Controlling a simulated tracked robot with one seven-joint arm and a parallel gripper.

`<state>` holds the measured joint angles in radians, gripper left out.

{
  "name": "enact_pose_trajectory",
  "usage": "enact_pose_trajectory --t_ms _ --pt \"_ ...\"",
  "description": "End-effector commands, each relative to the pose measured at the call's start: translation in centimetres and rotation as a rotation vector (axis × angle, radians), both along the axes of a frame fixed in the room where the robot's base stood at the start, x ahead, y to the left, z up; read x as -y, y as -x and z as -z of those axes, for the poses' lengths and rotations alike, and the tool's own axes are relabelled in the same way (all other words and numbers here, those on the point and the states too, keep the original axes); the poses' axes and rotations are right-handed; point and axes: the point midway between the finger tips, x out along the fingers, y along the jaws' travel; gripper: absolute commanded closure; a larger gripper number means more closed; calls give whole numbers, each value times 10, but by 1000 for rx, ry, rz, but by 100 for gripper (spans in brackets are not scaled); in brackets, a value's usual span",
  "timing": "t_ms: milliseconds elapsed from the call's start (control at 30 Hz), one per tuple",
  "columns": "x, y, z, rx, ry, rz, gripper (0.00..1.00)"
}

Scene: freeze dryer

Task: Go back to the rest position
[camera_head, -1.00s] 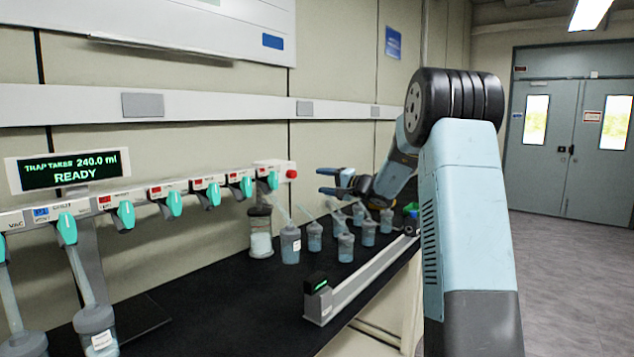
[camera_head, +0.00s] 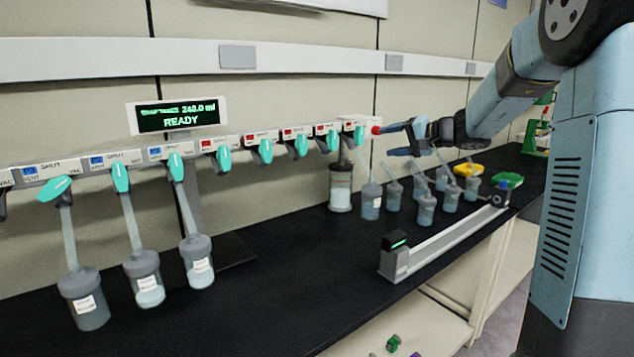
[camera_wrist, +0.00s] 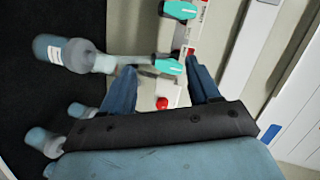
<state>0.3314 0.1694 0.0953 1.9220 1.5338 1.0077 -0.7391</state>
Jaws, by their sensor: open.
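My gripper (camera_head: 392,138) is open and empty in the head view. It is raised above the black bench near the right end of the freeze dryer's manifold (camera_head: 250,142), by the red knob (camera_head: 376,130). In the wrist view my gripper (camera_wrist: 165,80) shows its two blue fingers spread apart with nothing held between them. The red knob (camera_wrist: 162,103) and teal valve handles (camera_wrist: 170,66) lie beyond the fingers. A labelled flask (camera_wrist: 70,55) shows at the left of the wrist view.
Three flasks hang from the manifold's left ports, one of them here (camera_head: 85,298). Several loose flasks (camera_head: 426,210) stand on the black bench (camera_head: 300,290) at right. A grey rail device (camera_head: 440,243) lies along the front edge. Yellow (camera_head: 468,170) and green (camera_head: 508,180) items sit behind.

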Motion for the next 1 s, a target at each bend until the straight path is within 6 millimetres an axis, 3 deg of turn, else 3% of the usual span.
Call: enact_pose_trajectory --t_ms 200,467,733,1000 --pt "-38 81 -2 -78 183 -101 39" --pt "-56 176 9 -158 417 -171 39" --pt "-49 268 26 -211 665 -190 39" --pt "-24 347 46 -226 911 -161 39"
